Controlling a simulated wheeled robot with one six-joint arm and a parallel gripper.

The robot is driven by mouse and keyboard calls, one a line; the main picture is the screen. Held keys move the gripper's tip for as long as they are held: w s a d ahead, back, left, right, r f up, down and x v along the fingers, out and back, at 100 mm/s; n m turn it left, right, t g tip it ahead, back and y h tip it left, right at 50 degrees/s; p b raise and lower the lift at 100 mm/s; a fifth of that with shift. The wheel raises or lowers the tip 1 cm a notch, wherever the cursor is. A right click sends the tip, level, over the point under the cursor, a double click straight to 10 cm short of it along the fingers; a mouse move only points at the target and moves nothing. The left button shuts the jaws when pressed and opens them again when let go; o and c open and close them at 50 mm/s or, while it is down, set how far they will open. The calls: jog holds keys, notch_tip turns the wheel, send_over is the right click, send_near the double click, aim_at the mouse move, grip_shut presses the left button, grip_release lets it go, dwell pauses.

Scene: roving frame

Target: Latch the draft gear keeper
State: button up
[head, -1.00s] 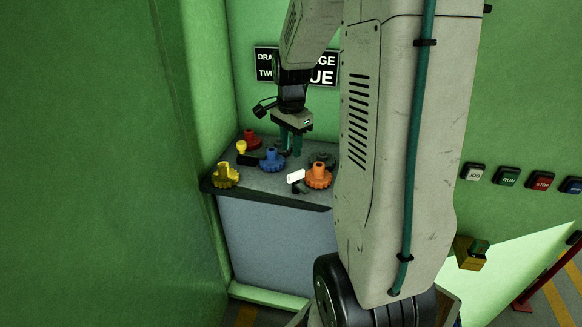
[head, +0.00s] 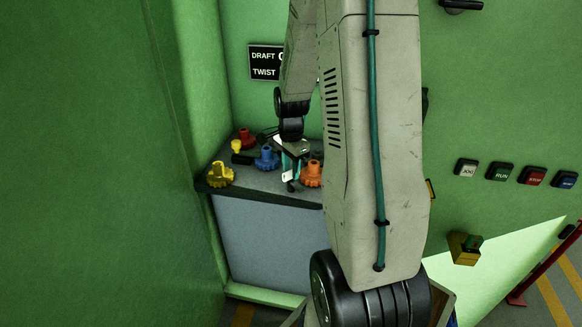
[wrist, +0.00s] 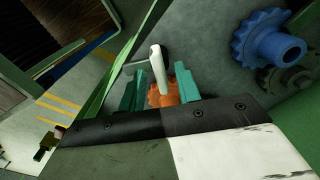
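A worktop (head: 270,190) in a green corner carries several coloured knobs and levers. A white-handled lever (wrist: 157,66) shows in the wrist view between the two teal fingers of my gripper (wrist: 160,97), with gaps on both sides. The fingers are apart and my gripper is open. In the head view my gripper (head: 292,170) is low over the front of the worktop. An orange knob (head: 312,175) is just right of it, and a blue knob (head: 267,158) is behind left. No part in view is labelled as the keeper.
A yellow knob (head: 220,175), a red knob (head: 245,139) and a yellow-tipped lever (head: 237,146) stand to the left. A dark green knob (wrist: 291,79) is beside the blue one. A sign (head: 265,62) is partly hidden by my arm. Wall buttons (head: 533,176) are at right.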

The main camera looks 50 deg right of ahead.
grip_shut()
jog(key=shift+n, duration=0.4)
jog(key=n, duration=1.2)
jog(key=shift+n, duration=0.4)
jog(key=n, duration=0.4)
jog(key=shift+n, duration=0.3)
